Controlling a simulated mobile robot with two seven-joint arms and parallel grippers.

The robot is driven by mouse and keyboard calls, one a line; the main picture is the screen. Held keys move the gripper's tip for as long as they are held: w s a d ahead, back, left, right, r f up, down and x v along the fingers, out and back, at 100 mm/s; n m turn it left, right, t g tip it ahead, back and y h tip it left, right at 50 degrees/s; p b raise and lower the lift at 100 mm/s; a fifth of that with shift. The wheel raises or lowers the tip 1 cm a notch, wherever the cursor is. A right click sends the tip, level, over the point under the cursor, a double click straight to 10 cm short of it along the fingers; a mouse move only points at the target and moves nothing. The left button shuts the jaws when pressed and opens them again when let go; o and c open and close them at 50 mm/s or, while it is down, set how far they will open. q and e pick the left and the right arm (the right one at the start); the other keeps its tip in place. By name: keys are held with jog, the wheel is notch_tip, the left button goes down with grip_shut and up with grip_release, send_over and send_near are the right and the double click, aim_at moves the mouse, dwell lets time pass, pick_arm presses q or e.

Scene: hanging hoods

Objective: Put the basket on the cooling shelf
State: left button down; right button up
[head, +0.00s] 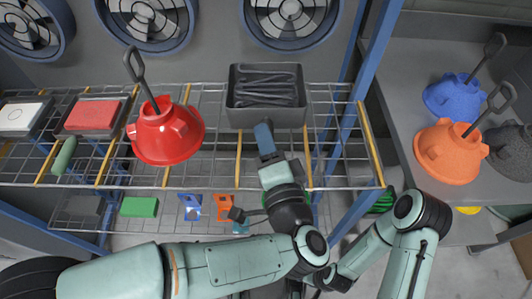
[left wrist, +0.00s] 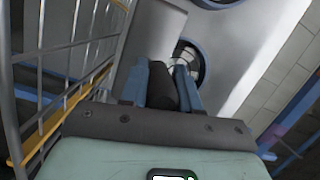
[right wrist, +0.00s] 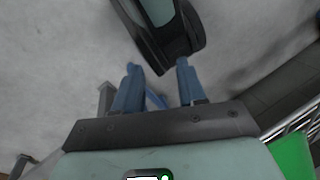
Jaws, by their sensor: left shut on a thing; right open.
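The basket (head: 265,117) is a dark grey rectangular bin with several dark bars inside. It appears over the right part of the wire cooling shelf (head: 215,172), upright; whether its underside touches the wires I cannot tell. My left gripper (head: 263,128) is at the basket's near side in the head view. In the left wrist view its blue fingers (left wrist: 173,85) are shut on a dark rounded part (left wrist: 161,88), which looks like the basket's handle. My right gripper (right wrist: 157,88) is open and empty in the right wrist view, over grey floor; its fingers are not clear in the head view.
A red hood (head: 166,140) with a handle stands left of the basket. Red and white blocks lie farther left. Blue fans (head: 291,18) line the back. A blue post (head: 375,50) rises on the right, beside a counter with orange (head: 447,155) and blue hoods (head: 455,98).

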pick_arm(q)
notch_tip(320, 180, down, 4)
jog(key=shift+r+b, duration=0.1)
jog(key=shift+b, duration=0.65)
jog(key=shift+r, duration=0.1)
pick_arm(e)
jog(key=w+f, duration=0.1)
jog(key=w+d+f+t, duration=0.1)
jog(key=w, duration=0.1)
jog(key=shift+d+f, duration=0.1)
jog(key=shift+d, duration=0.1)
jog(key=shift+s, duration=0.1)
jog(key=shift+s, duration=0.1)
pick_arm(q)
jog(key=shift+f, duration=0.2)
jog(key=c, duration=0.8)
grip_release()
pick_arm(e)
jog(key=shift+s+a, duration=0.1)
